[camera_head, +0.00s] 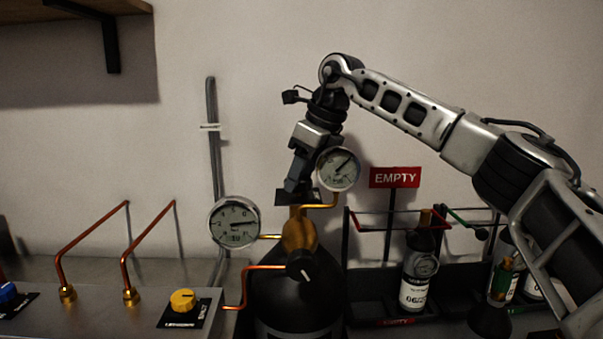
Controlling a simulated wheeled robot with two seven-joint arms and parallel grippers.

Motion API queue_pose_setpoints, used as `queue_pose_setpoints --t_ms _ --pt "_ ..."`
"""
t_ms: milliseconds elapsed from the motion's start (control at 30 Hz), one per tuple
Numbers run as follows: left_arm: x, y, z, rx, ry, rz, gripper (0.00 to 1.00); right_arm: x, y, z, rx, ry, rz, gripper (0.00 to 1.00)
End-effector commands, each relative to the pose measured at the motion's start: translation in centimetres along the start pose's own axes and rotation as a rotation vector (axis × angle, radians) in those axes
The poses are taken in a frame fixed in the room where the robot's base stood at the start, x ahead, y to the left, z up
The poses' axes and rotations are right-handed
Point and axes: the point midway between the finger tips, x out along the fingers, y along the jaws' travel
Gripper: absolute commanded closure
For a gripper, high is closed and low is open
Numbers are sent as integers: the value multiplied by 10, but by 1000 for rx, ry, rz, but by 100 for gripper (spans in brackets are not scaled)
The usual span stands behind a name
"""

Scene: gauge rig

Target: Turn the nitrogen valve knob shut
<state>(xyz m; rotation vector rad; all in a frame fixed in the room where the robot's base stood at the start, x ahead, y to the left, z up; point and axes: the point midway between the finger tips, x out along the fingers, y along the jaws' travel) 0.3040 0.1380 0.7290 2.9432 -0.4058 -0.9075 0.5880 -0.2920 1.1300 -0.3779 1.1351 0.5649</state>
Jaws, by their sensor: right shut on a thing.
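A dark gas cylinder (290,300) stands at the centre with a brass valve body (299,232) on its neck. My right gripper (297,190) reaches down from above, its fingers at the top of the brass body. It is shut on what appears to be the valve knob there; the fingers hide most of it, and a dark flat piece shows at their tips. A black knob (300,265) with a white mark sits lower on the brass body, apart from the gripper. My left gripper is out of view.
Two round gauges flank the valve, the left gauge (234,222) and the right gauge (338,169), close beside my gripper. A panel (100,300) bears a yellow knob (183,300) and copper pipes. At right, a rack holds bottles (417,270) beneath a red EMPTY sign (395,177).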

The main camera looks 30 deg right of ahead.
Motion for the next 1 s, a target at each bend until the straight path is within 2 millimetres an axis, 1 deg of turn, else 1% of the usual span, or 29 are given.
queue_pose_setpoints --t_ms 167,367,1000 --pt "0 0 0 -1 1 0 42 0 1 0 43 -1 -18 76" --pt "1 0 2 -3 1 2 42 0 1 0 155 0 -65 76" --pt "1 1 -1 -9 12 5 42 0 5 3 706 -1 -295 76"
